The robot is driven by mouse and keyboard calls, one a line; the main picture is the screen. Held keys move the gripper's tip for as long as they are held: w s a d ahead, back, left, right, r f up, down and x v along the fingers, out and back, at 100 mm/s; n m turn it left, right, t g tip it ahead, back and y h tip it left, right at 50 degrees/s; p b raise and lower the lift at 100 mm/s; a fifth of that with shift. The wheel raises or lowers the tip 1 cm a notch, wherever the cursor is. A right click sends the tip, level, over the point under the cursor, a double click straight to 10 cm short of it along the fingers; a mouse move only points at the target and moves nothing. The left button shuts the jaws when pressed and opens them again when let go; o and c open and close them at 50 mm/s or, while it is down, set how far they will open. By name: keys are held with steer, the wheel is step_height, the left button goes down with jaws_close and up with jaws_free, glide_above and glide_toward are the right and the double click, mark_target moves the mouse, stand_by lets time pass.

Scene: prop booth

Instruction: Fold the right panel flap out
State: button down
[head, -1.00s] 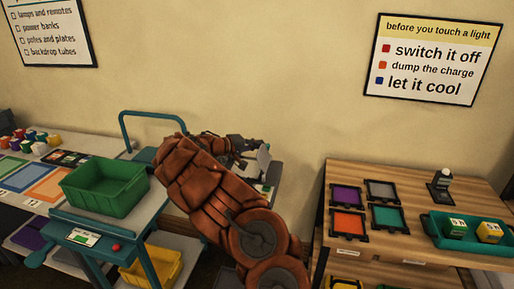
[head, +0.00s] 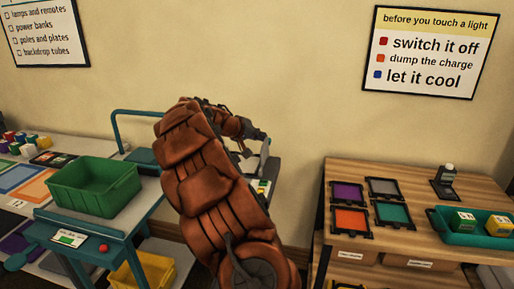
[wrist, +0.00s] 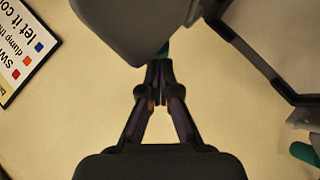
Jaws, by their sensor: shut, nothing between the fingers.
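My gripper (wrist: 158,70) is shut and empty, its two fingertips together in the middle of the wrist view. A dark grey slab (wrist: 135,25) lies just above the fingertips there; I cannot tell whether they touch. A pale panel with a dark frame (wrist: 268,70) stands at the right of that view. In the head view my gripper (head: 256,134) is small, beyond my rust-coloured arm. A thin grey plate (head: 264,157) stands upright just below it, partly hidden by the arm. I cannot tell for sure which piece is the right panel flap.
A teal cart with a green bin (head: 95,190) is at the left, with a yellow bin (head: 150,270) low down. A wooden shelf (head: 340,180) at the right holds coloured framed panels and a teal tray (head: 440,228). The wall behind is bare between two signs.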

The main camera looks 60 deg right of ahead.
steer(key=s+m+t+y+b, duration=0.1)
steer(key=b, duration=0.1)
steer(key=s+d+m+t+b, duration=0.1)
steer(key=t+b, duration=0.1)
steer(key=shift+s+y+b, duration=0.3)
steer(key=shift+y+b, duration=0.05)
steer(key=shift+y, duration=0.05)
steer(key=shift+s+d+f+m+t+y+b, duration=0.1)
steer(key=shift+s+d+m+t+y+b, duration=0.2)
steer(key=shift+s+t+b, duration=0.35)
steer(key=t+b, duration=0.1)
steer(key=s+m+t+y+b, duration=0.1)
steer(key=s+f+m+t+b, duration=0.1)
steer(key=b, duration=0.1)
steer(key=shift+s+d, duration=0.1)
steer(key=shift+d, duration=0.25)
steer(key=shift+s+d+f+m+t+y+b, duration=0.2)
steer(key=shift+s+f+m+t+y+b, duration=0.25)
steer(key=shift+t+b, duration=0.5)
steer(key=shift+s+d+f+m+t+y+b, duration=0.2)
steer(key=shift+s+f+m+t+b, duration=0.4)
steer(key=shift+t, duration=0.5)
steer(key=shift+w+r, duration=0.1)
steer(key=shift+r, duration=0.15)
